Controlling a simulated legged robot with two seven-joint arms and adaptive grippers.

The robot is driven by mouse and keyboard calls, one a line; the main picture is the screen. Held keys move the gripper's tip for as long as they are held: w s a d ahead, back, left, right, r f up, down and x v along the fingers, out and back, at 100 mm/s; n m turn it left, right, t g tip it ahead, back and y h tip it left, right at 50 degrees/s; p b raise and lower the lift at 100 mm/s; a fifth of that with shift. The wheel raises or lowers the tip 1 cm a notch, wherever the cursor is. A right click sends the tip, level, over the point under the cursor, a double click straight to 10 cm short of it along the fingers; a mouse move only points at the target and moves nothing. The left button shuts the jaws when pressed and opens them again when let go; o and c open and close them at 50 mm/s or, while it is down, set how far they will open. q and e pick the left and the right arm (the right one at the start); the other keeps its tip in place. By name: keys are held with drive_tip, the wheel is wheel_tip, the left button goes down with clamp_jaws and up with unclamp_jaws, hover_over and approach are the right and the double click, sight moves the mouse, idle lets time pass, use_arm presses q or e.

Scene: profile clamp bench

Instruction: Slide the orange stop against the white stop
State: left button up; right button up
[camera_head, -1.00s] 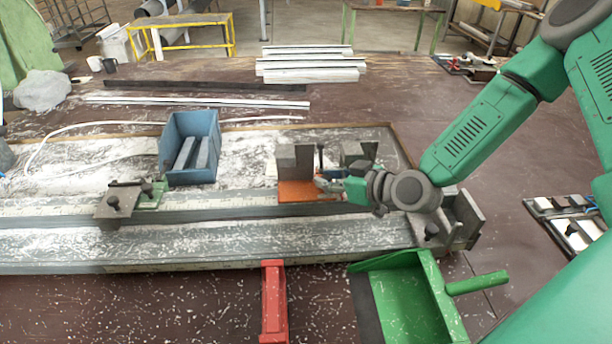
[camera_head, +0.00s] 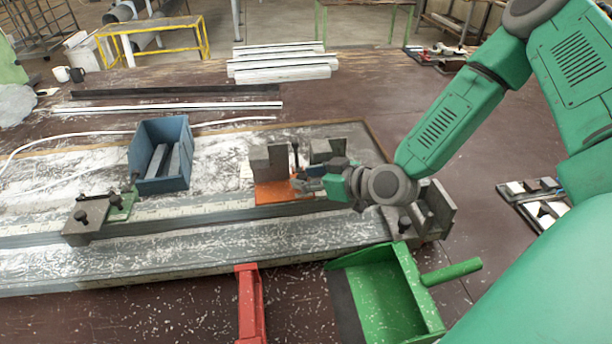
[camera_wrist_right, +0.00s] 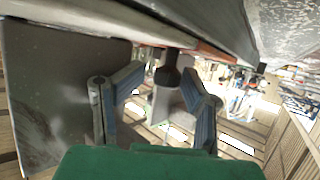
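The orange stop (camera_head: 273,192) sits on the rail in the head view, an orange plate with an upright grey block. A small white piece (camera_head: 246,172), possibly part of the white stop, shows just left of it; I cannot tell whether they touch. My right gripper (camera_head: 302,183) is at the right edge of the orange plate. In the right wrist view its two blue-grey fingers (camera_wrist_right: 165,72) are apart, with a dark knob (camera_wrist_right: 168,70) between their tips; I see no clear grip on it. My left gripper is out of view.
A green-based clamp (camera_head: 122,207) stands left on the rail (camera_head: 200,240). A blue box (camera_head: 147,181) with grey bars is behind. Another grey block (camera_head: 327,150) stands right of the orange stop. A red bar (camera_head: 250,305) and green dustpan (camera_head: 395,295) are in front.

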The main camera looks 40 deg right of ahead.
drive_tip(key=shift+w+a+r, duration=0.1)
drive_tip(key=shift+a, duration=0.25)
drive_tip(key=v, duration=0.8)
drive_tip(key=shift+d, duration=0.1)
idle(0.4)
drive_tip(key=shift+f, duration=0.25)
